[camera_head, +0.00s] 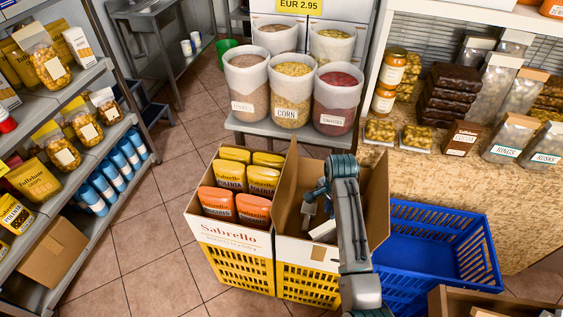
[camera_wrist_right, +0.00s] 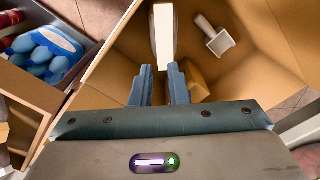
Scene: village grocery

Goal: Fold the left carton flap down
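The open carton (camera_head: 283,230) stands at the centre, in a yellow crate. Its left flap (camera_head: 291,175) stands up along the side next to the Sabrello box. Its right flap (camera_head: 378,200) also stands up. My right gripper (camera_head: 314,195) is over the carton's opening, to the right of the left flap and apart from it. In the wrist view its two blue fingers (camera_wrist_right: 160,88) are apart, with a white box (camera_wrist_right: 163,35) showing beyond the gap. A pale scoop-like item (camera_wrist_right: 215,38) lies inside the carton. My left gripper is not in view.
The Sabrello box (camera_head: 228,237) with yellow and orange packs is close on the left. A blue crate (camera_head: 440,215) is on the right. Bulk tubs stand on a table (camera_head: 262,128) behind. Free tiled floor (camera_head: 150,240) lies to the left.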

